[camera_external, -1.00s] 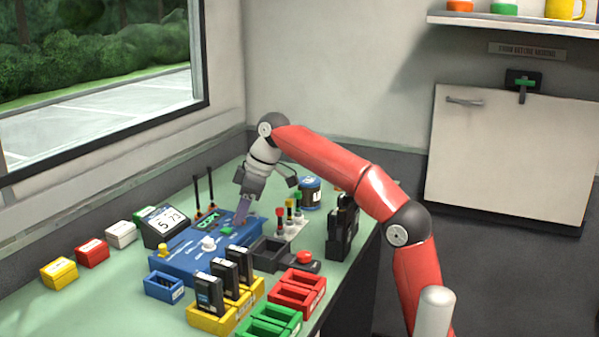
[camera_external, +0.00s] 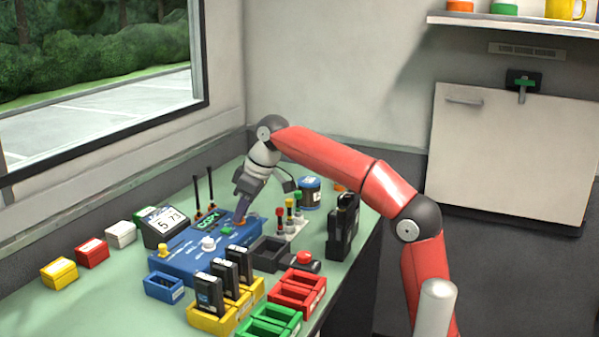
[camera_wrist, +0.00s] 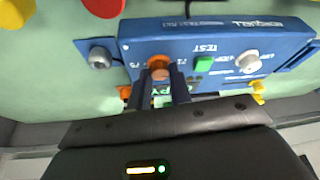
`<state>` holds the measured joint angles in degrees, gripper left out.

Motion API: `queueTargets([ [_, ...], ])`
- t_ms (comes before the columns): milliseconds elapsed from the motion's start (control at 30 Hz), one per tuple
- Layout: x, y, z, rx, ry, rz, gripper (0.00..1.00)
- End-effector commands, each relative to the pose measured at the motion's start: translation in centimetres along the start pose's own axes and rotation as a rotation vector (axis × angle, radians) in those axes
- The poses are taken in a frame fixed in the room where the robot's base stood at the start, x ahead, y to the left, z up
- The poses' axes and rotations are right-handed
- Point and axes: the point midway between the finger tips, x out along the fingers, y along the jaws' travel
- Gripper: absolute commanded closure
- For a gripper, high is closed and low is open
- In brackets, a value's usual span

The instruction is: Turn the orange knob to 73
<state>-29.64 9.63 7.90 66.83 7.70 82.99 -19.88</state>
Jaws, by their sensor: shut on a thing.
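The orange knob (camera_wrist: 159,70) sits on the blue console (camera_wrist: 225,35), with small number marks around it. In the wrist view the two dark fingers of my gripper (camera_wrist: 161,84) are on either side of the knob, shut on it. Which number the knob points at is too small to tell. In the outside view my gripper (camera_external: 242,216) reaches down to the far right part of the console (camera_external: 185,262), and its fingers mostly hide the knob. A tilted display (camera_external: 167,224) beside the console reads 5 and 73.
A green button (camera_wrist: 204,64) and a white knob (camera_wrist: 247,62) are near the orange knob. Black antennas (camera_external: 203,193) stand behind the console.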

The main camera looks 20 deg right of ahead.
Motion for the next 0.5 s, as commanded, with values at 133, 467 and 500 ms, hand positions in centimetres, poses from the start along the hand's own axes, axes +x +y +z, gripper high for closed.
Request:
queueTargets([
  [133, -0.35, -0.28, -0.13, 0.123, 0.004, 0.051, 1.0],
  [467, -0.3, -0.52, -0.24, 0.411, 0.012, 0.172, 1.0],
  [500, -0.28, -0.59, -0.27, 0.445, 0.014, 0.185, 1.0],
])
